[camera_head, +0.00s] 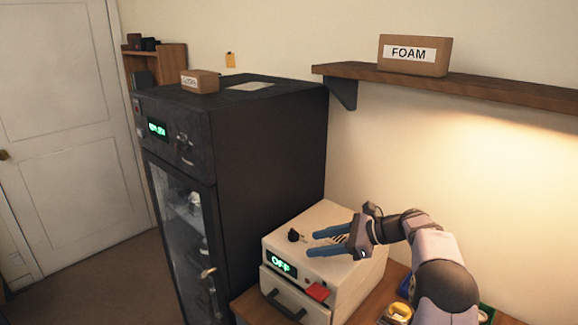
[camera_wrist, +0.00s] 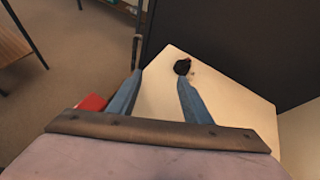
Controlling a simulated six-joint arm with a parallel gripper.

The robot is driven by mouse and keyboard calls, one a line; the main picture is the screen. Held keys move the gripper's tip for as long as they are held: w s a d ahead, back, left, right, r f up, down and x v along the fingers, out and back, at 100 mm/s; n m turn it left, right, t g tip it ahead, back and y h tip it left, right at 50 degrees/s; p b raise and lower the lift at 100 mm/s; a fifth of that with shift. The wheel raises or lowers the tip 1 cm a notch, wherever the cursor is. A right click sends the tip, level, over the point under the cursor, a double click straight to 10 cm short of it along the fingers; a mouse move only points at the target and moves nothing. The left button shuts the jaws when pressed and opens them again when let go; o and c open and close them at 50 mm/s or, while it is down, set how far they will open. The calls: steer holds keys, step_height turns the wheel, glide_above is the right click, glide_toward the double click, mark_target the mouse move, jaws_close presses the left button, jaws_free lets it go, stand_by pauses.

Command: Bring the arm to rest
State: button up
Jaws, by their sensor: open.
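My gripper (camera_head: 318,241) is open and empty, with its two blue fingers apart. In the head view it is over the top of the cream box-shaped device (camera_head: 330,215), pointing left. The device has a green display reading OFF (camera_head: 281,264), a black knob (camera_head: 294,235), a red switch (camera_head: 317,291) and a dark drawer handle (camera_head: 283,306). In the wrist view the gripper (camera_wrist: 158,88) spans the device's top (camera_wrist: 225,95), with the black knob (camera_wrist: 182,66) just beyond the right finger. I cannot tell the exact height of the fingers above the device.
A tall black cabinet (camera_head: 268,140) with a glass door stands left of the device. A wooden shelf (camera_head: 480,92) holding a FOAM box (camera_head: 413,55) is on the wall above right. A wooden table (camera_head: 250,306) carries the device. A yellow item (camera_head: 397,313) lies beside my arm.

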steer(key=s+n+g, duration=0.1)
steer(key=s+n, duration=0.1)
steer(key=s, duration=0.2)
steer(key=s+f+n+g+h+b, duration=0.1)
steer(key=s+n, duration=0.1)
steer(key=s, duration=0.2)
steer(key=s+f+n+g+b, duration=0.1)
steer(key=s+n, duration=0.1)
steer(key=s, duration=0.2)
steer(key=shift+g+h, duration=0.4)
steer(key=s+d+f+n+h+p, duration=0.1)
steer(key=s+f+n+h, duration=0.2)
steer(key=s+n, duration=0.2)
steer(key=s+d+f+n+h+p, duration=0.1)
steer(key=s+n, duration=0.4)
steer(key=s, duration=0.7)
steer(key=s+d+f+n+g+h+p, duration=0.1)
steer(key=s+f+n+h, duration=0.3)
steer(key=s, duration=0.5)
steer(key=shift+f+n+h+p, duration=0.35)
steer(key=shift+n+h, duration=0.25)
steer(key=shift+h, duration=0.2)
steer(key=shift+s, duration=0.1)
